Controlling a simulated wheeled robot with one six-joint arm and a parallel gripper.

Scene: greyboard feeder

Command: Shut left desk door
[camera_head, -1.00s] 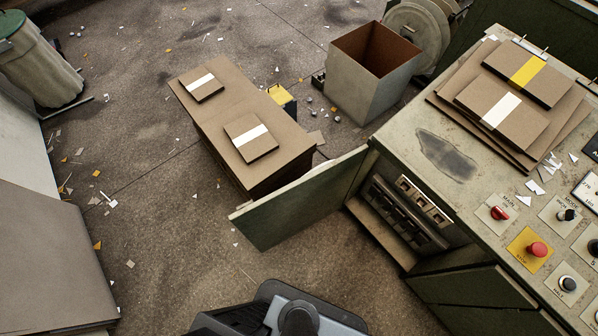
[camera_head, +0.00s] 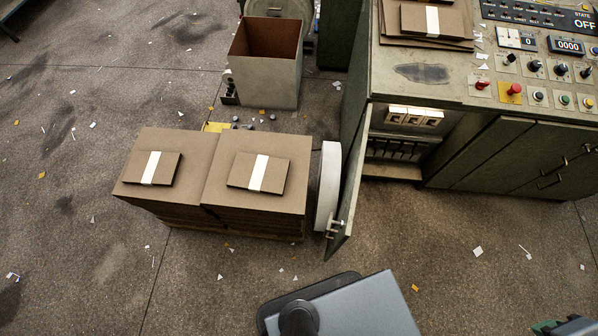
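The left desk door (camera_head: 350,200) is dark green and stands wide open, swung out from the left end of the green control desk (camera_head: 470,92) toward me. Its metal handle (camera_head: 335,228) shows near the free lower edge, on the left side. The open compartment (camera_head: 400,140) behind it shows switchgear with pale blocks on top. The door is seen nearly edge-on. My gripper is not recognisable in view. Grey parts of my own body show at the bottom centre, apart from the door.
A white curved object (camera_head: 328,185), unclear what, sits close against the door's left side. Board stacks (camera_head: 258,195) stand left of it. A grey open bin (camera_head: 268,80) is behind. The desk's other doors (camera_head: 540,160) are shut. Scrap-strewn floor (camera_head: 440,240) is open in front of the desk.

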